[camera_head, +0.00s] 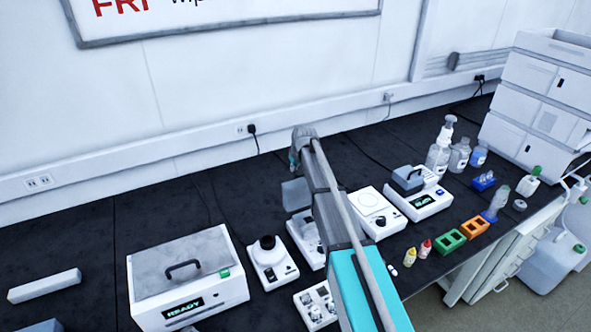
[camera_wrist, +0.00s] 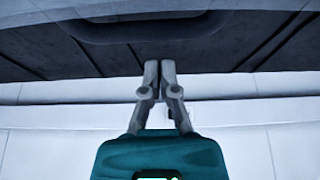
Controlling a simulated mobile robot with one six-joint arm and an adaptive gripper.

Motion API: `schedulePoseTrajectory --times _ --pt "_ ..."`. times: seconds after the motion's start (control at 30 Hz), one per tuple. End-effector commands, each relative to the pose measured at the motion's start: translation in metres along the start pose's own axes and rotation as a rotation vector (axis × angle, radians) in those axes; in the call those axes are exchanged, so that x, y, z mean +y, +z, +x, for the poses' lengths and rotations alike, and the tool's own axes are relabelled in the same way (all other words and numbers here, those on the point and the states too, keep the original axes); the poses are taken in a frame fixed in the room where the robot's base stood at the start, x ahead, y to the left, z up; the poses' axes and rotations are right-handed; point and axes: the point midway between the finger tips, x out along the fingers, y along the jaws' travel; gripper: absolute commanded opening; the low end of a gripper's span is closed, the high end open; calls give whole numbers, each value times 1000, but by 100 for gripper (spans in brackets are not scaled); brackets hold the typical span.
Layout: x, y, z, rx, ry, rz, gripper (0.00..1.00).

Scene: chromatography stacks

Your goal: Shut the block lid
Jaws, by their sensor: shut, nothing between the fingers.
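A grey lid (camera_head: 296,195) stands raised at the back of a small white block unit (camera_head: 304,230) in the head view. My arm hides the right part of that unit. My gripper (camera_wrist: 160,66) shows in the wrist view with its two fingers together and nothing between them. In the head view the arm's far end is behind and above the raised lid, toward the wall, and the fingertips are hard to make out. A dark curved handle-like edge (camera_wrist: 140,30) lies beyond the fingertips in the wrist view, apart from them; I cannot tell for certain what it belongs to.
A white box with a black handle (camera_head: 190,275) and a round-topped device (camera_head: 270,262) stand to the left. A white stirrer (camera_head: 371,212) and a unit with a grey handled cover (camera_head: 418,200) stand to the right. Bottles (camera_head: 438,158) and racks (camera_head: 450,241) are farther right.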

Motion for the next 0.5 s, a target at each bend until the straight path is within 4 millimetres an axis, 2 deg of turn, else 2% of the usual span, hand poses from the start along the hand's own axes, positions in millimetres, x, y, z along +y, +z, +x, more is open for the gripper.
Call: schedulePoseTrajectory --times 0.13,0.2,0.5 --pt "0 1 14 0 0 0 0" --pt "-1 9 2 0 0 1 0" --pt "-1 29 -14 0 0 1 0"
